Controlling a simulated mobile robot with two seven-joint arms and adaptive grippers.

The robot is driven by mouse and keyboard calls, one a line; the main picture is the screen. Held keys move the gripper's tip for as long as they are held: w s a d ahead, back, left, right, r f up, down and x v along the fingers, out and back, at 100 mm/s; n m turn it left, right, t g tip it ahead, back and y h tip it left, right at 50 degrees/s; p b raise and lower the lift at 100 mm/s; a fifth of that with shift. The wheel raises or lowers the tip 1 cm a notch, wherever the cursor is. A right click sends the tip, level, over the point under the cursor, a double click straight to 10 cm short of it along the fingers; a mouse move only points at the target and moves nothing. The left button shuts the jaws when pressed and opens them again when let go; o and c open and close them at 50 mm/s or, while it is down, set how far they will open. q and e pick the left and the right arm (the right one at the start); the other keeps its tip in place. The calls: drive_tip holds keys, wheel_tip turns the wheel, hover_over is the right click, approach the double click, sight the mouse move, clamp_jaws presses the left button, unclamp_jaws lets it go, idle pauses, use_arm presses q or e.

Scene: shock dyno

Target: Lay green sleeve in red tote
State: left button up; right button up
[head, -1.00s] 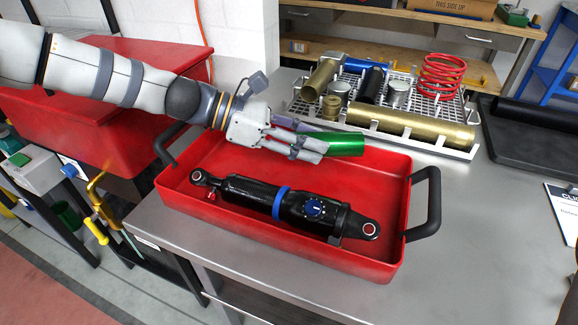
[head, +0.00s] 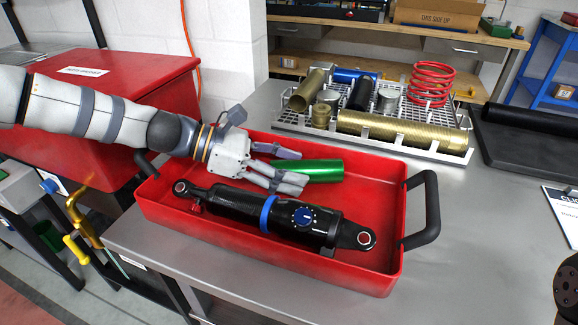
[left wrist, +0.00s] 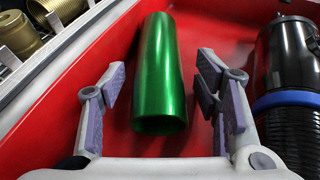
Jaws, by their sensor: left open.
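The green sleeve (head: 310,170) lies inside the red tote (head: 378,272), along its back side behind the black shock absorber (head: 275,214). In the left wrist view the sleeve (left wrist: 160,75) rests on the red floor, with its open end toward my gripper. My left gripper (head: 290,168) is open at the sleeve's left end. In the left wrist view its fingers (left wrist: 163,100) stand apart on either side of the sleeve, with gaps showing. The shock (left wrist: 285,90) lies to the right there. My right gripper is not clearly seen; a dark part shows at the lower right edge of the head view.
A white wire rack (head: 460,155) behind the tote holds brass tubes, a blue tube and other parts. A red spring (head: 430,84) stands at its back right. A black tray (head: 530,150) lies farther right.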

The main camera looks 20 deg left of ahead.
use_arm(q)
drive_tip(key=v, duration=0.2)
drive_tip(key=p+v, duration=0.1)
drive_tip(key=v, duration=0.4)
drive_tip(key=shift+r, duration=0.3)
drive_tip(key=shift+s+a+f, duration=0.1)
drive_tip(key=shift+a, duration=0.2)
use_arm(e)
drive_tip(key=shift+w+r+t, duration=0.3)
drive_tip(key=shift+w+r, duration=0.45)
drive_tip(key=shift+r, duration=0.05)
